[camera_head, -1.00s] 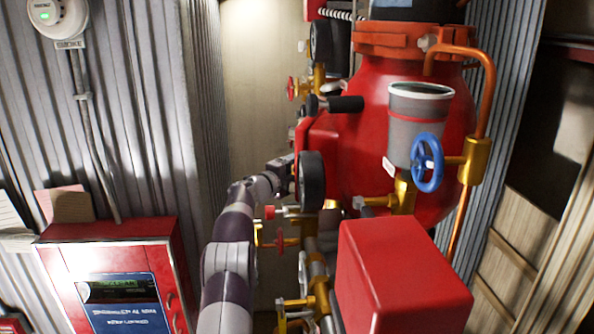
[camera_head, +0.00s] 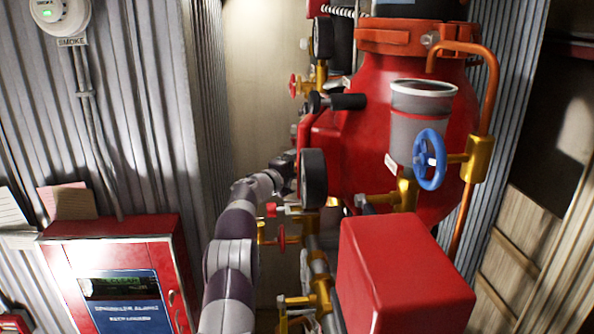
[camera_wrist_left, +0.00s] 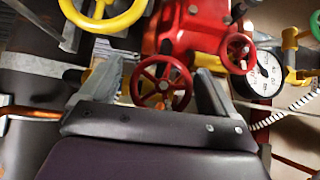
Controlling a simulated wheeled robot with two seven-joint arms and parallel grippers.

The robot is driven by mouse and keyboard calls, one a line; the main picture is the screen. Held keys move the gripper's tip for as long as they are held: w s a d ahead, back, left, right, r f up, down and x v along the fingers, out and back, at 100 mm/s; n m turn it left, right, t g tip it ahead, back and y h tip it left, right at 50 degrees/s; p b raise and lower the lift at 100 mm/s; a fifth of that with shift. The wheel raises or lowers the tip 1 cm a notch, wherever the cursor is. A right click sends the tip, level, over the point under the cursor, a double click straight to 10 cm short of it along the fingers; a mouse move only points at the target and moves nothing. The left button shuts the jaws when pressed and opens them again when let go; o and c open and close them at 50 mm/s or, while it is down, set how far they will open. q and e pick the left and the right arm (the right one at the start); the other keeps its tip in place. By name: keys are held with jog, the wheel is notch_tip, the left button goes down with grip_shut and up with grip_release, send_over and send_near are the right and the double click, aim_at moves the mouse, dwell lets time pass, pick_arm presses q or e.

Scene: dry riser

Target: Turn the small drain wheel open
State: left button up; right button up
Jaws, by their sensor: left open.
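In the left wrist view, a small red wheel (camera_wrist_left: 161,84) with spokes stands between the two fingers of my left gripper (camera_wrist_left: 158,74). The gripper is open, with a finger on each side of the wheel; I cannot tell whether either touches it. A second red wheel (camera_wrist_left: 238,53) is to the right of the right finger, and a yellow wheel (camera_wrist_left: 103,12) is at the upper left. No label shows which is the drain wheel. In the head view, my left arm reaches up behind the red valve body (camera_head: 365,150), which hides the gripper. My right gripper is not in view.
A blue wheel (camera_head: 430,160) sits at the right beside a grey cup (camera_head: 420,115). A red box (camera_head: 400,275) stands in front. A gauge (camera_wrist_left: 265,74) and a green wheel (camera_wrist_left: 302,76) are at the right in the wrist view. A red cabinet (camera_head: 110,230) stands left.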

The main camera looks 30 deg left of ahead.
pick_arm(q)
jog(key=shift+s+f+b, duration=0.1)
jog(key=shift+s+b, duration=0.15)
jog(key=shift+b, duration=0.15)
jog(key=s+a+b, duration=0.1)
jog(key=s+b, duration=0.8)
jog(key=s, duration=0.3)
jog(key=shift+r, duration=0.2)
